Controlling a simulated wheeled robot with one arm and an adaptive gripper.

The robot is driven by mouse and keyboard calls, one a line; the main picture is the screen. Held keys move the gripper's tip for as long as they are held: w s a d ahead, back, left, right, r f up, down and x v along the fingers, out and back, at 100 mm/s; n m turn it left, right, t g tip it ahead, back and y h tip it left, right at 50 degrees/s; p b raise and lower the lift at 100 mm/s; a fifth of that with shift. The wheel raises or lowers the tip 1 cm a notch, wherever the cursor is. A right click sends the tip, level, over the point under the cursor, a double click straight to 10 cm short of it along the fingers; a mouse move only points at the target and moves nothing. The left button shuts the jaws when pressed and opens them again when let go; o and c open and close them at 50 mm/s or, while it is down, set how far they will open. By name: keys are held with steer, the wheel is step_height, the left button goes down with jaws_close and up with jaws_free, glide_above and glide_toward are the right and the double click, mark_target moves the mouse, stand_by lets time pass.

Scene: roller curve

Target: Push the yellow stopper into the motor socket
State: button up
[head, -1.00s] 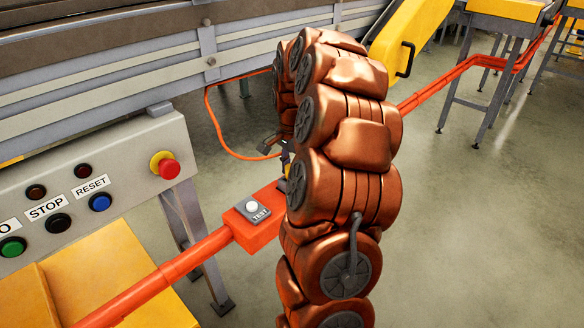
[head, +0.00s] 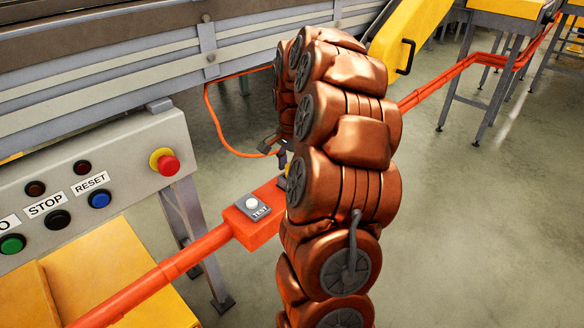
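My gripper (head: 277,147) shows only in part as dark grey pieces at the left edge of my copper-coloured arm, which hides the rest. Its opening and anything between its fingers cannot be made out. An orange cable (head: 222,143) hangs from the conveyor and ends beside the gripper; whether they touch is unclear. A tiny yellow patch (head: 286,171) shows just below the gripper at the arm's edge; I cannot tell whether it is the stopper. The motor socket cannot be identified and may be behind the arm.
An orange box with a TEST button (head: 253,205) sits on an orange pipe (head: 150,287) below the gripper. A control panel (head: 130,160) with a red emergency knob (head: 167,164) stands left. The conveyor (head: 120,60) runs behind. Floor at right (head: 470,220) is clear.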

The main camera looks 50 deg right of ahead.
step_height(320, 180, up, 12)
stand_by(0.8)
stand_by(0.5)
steer(key=s+a+f+n+g, duration=0.15)
steer(key=a+n, duration=0.35)
steer(key=a, duration=0.6)
steer(key=s+a+f+n, duration=0.25)
steer(key=a+n, duration=0.25)
steer(key=a, duration=0.6)
steer(key=s+a+f+n, duration=0.2)
steer(key=s+a+n, duration=0.15)
steer(key=s, duration=0.25)
steer(key=s+a+f+n+g, duration=0.1)
steer(key=s+a+f+n, duration=0.1)
steer(key=s+a, duration=0.3)
steer(key=s+a+f+n, duration=0.2)
steer(key=s+f+n, duration=0.1)
steer(key=s, duration=0.4)
step_height(320, 180, up, 26)
steer(key=s+p, duration=0.1)
steer(key=p, duration=2.3)
steer(key=shift+s+a+f+t, duration=0.25)
steer(key=shift+s+t, duration=0.1)
